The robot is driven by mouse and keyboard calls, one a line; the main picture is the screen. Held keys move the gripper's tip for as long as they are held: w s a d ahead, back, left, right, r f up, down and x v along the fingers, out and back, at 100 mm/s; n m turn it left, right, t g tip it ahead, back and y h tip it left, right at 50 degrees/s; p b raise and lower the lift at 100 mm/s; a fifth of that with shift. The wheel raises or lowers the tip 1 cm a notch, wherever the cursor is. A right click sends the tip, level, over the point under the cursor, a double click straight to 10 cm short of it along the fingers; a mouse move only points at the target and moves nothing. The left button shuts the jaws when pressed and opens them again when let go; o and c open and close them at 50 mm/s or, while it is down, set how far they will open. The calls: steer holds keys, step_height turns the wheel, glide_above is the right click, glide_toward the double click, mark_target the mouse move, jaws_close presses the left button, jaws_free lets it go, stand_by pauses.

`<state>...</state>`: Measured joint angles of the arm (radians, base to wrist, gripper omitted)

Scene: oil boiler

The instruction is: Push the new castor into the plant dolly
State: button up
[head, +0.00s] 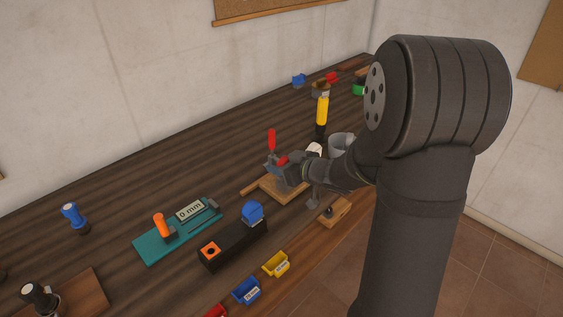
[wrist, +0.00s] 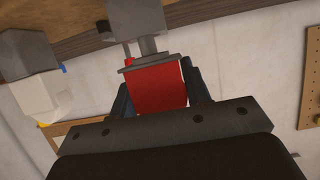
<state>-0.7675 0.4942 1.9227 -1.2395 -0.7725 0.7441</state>
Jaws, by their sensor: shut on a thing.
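My gripper (head: 287,170) is at the wooden board (head: 289,196) on the bench, its tip hiding part of it. In the wrist view my gripper (wrist: 157,88) is shut on a red block-shaped part (wrist: 155,87), one finger on each side. This part has a grey flange and a grey stem pointing away from the gripper. I take it to be the new castor; a bit of red also shows at the gripper in the head view (head: 283,160). The board may be the plant dolly. Whether the stem is in a hole cannot be told.
A red upright handle (head: 271,139) stands close behind my gripper. A yellow-handled tool (head: 322,110) and a grey cup (head: 341,144) stand beyond. A black block (head: 232,244), teal gauge (head: 178,231) and small bins (head: 276,264) lie nearer. The back left bench is clear.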

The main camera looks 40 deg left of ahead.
steer(key=shift+f, duration=0.45)
steer(key=shift+f, duration=0.2)
steer(key=o, duration=1.1)
steer(key=v, duration=1.7)
steer(key=shift+d, duration=0.3)
steer(key=shift+a, duration=0.15)
steer(key=x, duration=1.7)
steer(key=shift+a, duration=0.15)
